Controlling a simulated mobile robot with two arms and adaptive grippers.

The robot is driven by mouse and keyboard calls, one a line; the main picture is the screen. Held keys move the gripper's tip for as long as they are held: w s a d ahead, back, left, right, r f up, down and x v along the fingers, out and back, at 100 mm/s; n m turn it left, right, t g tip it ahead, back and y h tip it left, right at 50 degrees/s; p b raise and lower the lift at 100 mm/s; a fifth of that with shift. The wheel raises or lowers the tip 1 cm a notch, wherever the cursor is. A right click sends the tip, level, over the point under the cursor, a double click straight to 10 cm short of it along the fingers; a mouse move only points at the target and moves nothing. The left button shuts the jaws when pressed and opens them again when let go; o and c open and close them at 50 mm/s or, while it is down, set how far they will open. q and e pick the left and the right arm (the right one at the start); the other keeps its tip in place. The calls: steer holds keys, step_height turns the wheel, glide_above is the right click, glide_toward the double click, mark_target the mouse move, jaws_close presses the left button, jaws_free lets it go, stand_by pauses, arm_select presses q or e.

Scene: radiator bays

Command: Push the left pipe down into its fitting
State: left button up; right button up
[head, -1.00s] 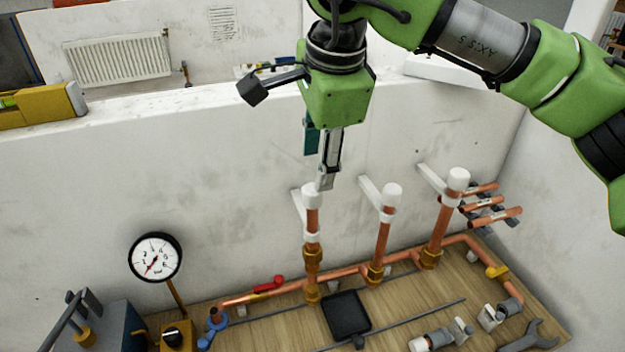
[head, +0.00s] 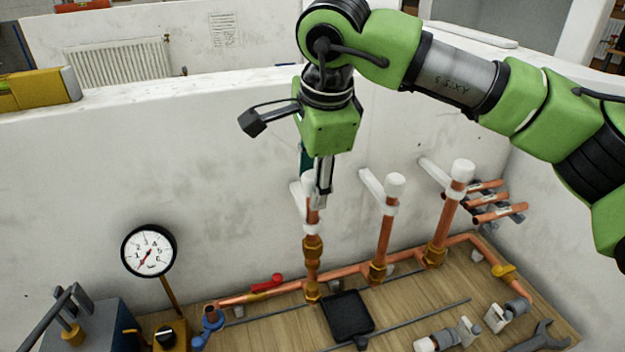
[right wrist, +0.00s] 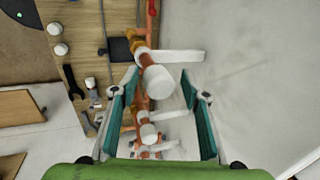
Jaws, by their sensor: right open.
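The left pipe (head: 313,218) is an upright copper tube with a white cap, partly hidden behind a finger. In the right wrist view its cap (right wrist: 159,80) lies between the two teal finger pads. A brass fitting (head: 313,250) surrounds its lower part, above another brass joint (head: 312,291) on the horizontal copper pipe. How deep the tube sits in the fitting cannot be told. My right gripper (head: 320,203) points down over the pipe, open, with its fingers at either side of the cap and gaps visible. My left gripper is not in view.
The middle pipe (head: 386,232) and right pipe (head: 446,215) stand to the right, also white-capped. A white wall rises close behind. A pressure gauge (head: 149,250) stands at left. A black pad (head: 347,316), a wrench (head: 540,337) and a red-handled valve (head: 268,284) are on the board.

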steer(key=shift+s+r, duration=0.1)
steer(key=c, duration=0.8)
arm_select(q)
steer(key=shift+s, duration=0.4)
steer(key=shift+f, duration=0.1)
arm_select(e)
steer(key=shift+f+b, duration=1.75)
steer(key=shift+f, duration=0.35)
steer(key=o, duration=0.6)
steer(key=shift+c, duration=0.2)
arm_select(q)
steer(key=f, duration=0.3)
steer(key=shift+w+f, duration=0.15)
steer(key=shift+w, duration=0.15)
arm_select(e)
steer(key=shift+o, duration=1.2)
arm_select(q)
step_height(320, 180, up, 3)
steer(key=p, duration=0.3)
arm_select(e)
steer(key=v, duration=0.7)
